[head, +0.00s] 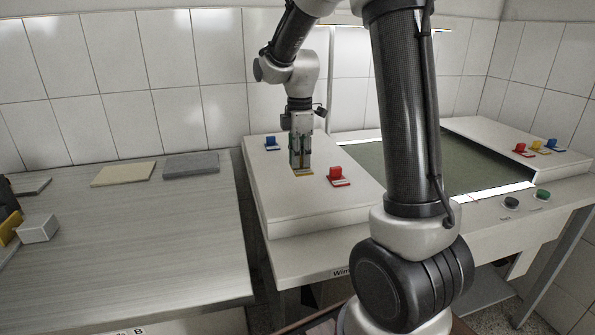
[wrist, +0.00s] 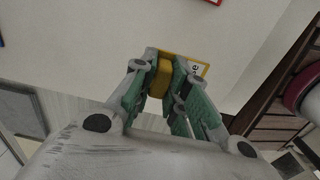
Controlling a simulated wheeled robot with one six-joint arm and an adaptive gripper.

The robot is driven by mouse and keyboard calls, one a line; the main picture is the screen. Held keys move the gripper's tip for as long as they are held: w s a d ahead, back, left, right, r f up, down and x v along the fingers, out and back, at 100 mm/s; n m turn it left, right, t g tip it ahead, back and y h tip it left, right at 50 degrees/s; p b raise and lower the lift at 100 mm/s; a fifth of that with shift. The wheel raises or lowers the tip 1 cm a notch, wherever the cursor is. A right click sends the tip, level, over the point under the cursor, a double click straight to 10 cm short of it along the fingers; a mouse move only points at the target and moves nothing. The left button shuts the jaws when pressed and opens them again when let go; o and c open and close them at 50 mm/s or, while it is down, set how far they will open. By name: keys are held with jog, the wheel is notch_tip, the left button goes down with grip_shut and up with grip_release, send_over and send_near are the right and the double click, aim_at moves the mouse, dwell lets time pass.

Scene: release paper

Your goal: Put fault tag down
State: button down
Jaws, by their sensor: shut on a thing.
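My gripper (head: 301,160) points down over the white raised panel (head: 272,187) on the left of the workstation. It is shut on a yellow fault tag (head: 303,174). In the wrist view, the yellow grip block of the tag (wrist: 160,77) sits between the green-sided fingers. Its flat yellow-edged label (wrist: 197,68) sticks out to the right, with most of the lettering hidden. The tag is at or very close to the panel surface; I cannot tell whether it touches.
A blue tag (head: 271,144) and a red tag (head: 338,177) stand on the same panel, either side of my gripper. Red (head: 521,150), yellow (head: 539,147) and blue (head: 554,145) tags stand on the right panel. A grey table (head: 140,225) stands left.

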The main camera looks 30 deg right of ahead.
aim_at(300, 182)
jog(key=shift+f, duration=2.4)
jog(key=shift+f, duration=0.15)
jog(key=c, duration=1.4)
grip_release()
